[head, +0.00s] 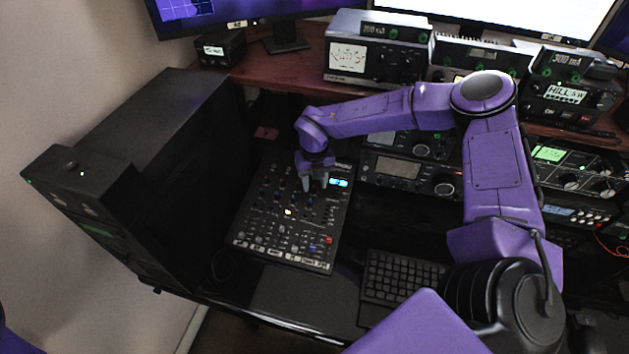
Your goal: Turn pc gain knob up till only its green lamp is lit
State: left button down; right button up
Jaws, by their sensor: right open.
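A black mixer panel (262,238) covered with small knobs lies on the desk at the middle left in the head view. A small yellowish lamp (288,211) glows on it, and I see no green lamp lit there. The knobs are too small to tell which is the pc gain knob, and my gripper hides some of the panel's upper part. My right gripper (313,184) is open and points down over the upper part of the panel. I cannot tell if its fingers touch or surround a knob. My left gripper is out of view.
A blue display (339,183) glows at the panel's upper right. A tall black cabinet (150,150) stands to the left. A keyboard (398,276) lies to the right of the panel. Radio units (375,50) stand on the wooden shelf behind, with more radios below my right arm.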

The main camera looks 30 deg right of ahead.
jog(key=shift+f, duration=0.55)
grip_shut()
jog(key=shift+n, duration=0.9)
grip_release()
